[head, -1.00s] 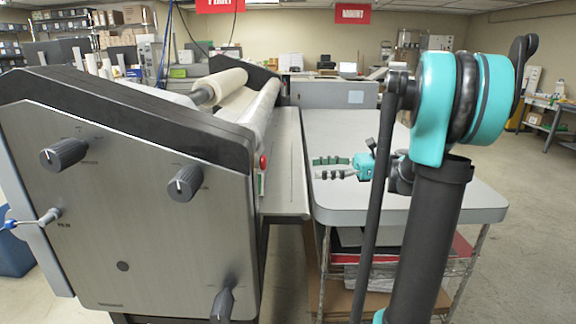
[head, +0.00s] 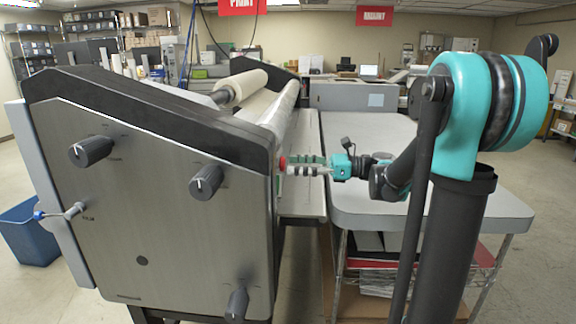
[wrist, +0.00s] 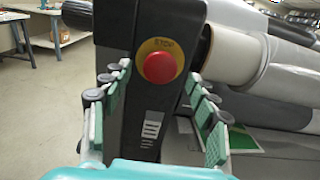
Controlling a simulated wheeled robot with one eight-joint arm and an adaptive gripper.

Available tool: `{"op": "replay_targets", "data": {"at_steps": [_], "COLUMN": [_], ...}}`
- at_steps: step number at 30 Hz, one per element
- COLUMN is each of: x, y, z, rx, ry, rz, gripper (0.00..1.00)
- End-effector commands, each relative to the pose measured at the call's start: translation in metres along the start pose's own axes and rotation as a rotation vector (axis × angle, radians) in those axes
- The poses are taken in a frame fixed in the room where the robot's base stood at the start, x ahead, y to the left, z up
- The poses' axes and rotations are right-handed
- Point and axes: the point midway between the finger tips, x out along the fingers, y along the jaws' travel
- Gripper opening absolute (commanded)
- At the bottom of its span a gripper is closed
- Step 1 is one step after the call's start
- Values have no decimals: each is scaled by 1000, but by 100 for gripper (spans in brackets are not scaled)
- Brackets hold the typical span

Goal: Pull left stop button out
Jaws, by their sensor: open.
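The left stop button is a red mushroom button (wrist: 160,67) on a yellow ring marked STOP, on the dark end panel of the laminator. In the wrist view it sits between my open fingers, a little above the middle. In the head view the stop button (head: 282,163) shows as a small red spot at the machine's right edge. My gripper (head: 290,165) points left at it, with the fingertips close to it. In the wrist view the open gripper (wrist: 160,85) has one green-padded finger on each side of the button. Contact with the button cannot be told.
The laminator (head: 160,190) fills the left, with black knobs on its side panel. White rollers (wrist: 265,60) lie right of the button in the wrist view. A grey-topped table (head: 400,135) stands at the right. A blue bin (head: 28,232) is on the floor.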

Motion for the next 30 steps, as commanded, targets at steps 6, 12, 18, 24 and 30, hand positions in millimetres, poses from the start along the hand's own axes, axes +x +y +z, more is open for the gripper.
{"op": "replay_targets", "data": {"at_steps": [6, 12, 18, 24, 30], "x": [23, 28, 28, 27, 27], "y": [0, 0, 0, 0, 0], "z": [0, 0, 0, 0, 0], "rx": [0, 0, 0, 0, 0], "ry": [0, 0, 0, 0, 0], "rz": [2, 0, 0, 0, 0], "gripper": [60, 60, 56, 31, 6]}}
